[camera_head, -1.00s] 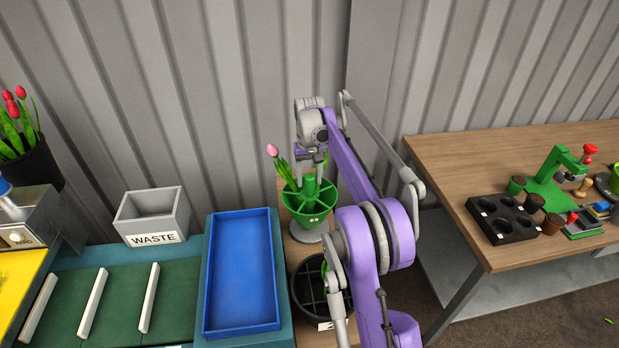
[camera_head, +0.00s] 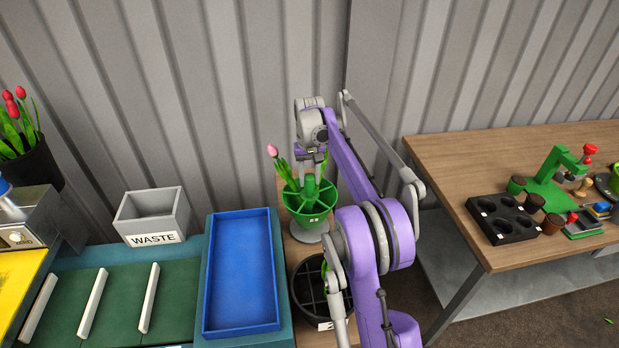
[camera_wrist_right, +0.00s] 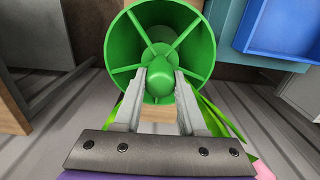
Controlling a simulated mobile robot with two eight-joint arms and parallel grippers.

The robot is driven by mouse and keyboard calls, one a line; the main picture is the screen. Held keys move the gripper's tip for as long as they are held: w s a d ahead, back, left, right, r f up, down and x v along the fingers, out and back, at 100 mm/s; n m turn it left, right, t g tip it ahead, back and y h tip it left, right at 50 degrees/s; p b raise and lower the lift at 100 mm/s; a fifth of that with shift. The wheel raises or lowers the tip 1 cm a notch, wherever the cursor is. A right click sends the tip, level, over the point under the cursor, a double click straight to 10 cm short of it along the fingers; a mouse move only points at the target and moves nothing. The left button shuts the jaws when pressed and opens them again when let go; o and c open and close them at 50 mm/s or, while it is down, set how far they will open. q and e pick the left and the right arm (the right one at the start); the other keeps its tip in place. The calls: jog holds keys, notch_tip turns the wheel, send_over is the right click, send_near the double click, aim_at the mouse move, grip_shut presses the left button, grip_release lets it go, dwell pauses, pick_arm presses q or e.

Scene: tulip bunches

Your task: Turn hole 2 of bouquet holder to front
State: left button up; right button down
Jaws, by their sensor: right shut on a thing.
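The bouquet holder (camera_head: 310,217) is a green cone-shaped cup on a light grey base. Ribs run from its central hub to the rim and divide it into compartments; it also shows in the right wrist view (camera_wrist_right: 203,45). A small white label sits on its front, too small to read. A pink tulip (camera_head: 272,151) with green leaves stands at its back left. My right gripper (camera_wrist_right: 169,78) reaches down from above and is shut on the central hub, one finger on each side. My left gripper is not in view.
A dark round pot with a grid (camera_head: 308,300) stands in front of the holder, partly behind my right arm. A blue tray (camera_head: 241,275) and a grey WASTE box (camera_head: 152,215) lie to the left. A wooden table (camera_head: 450,180) stands at right.

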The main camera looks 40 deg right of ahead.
jog(key=shift+m, duration=0.6)
dwell(0.5)
jog(key=shift+m+p, duration=0.3)
jog(key=shift+m, duration=2.6)
jog(key=shift+m+p, duration=0.45)
jog(key=shift+m, duration=1.45)
jog(key=shift+s+m, duration=0.1)
jog(key=shift+m, duration=1.8)
jog(key=shift+c, duration=2.4)
grip_release()
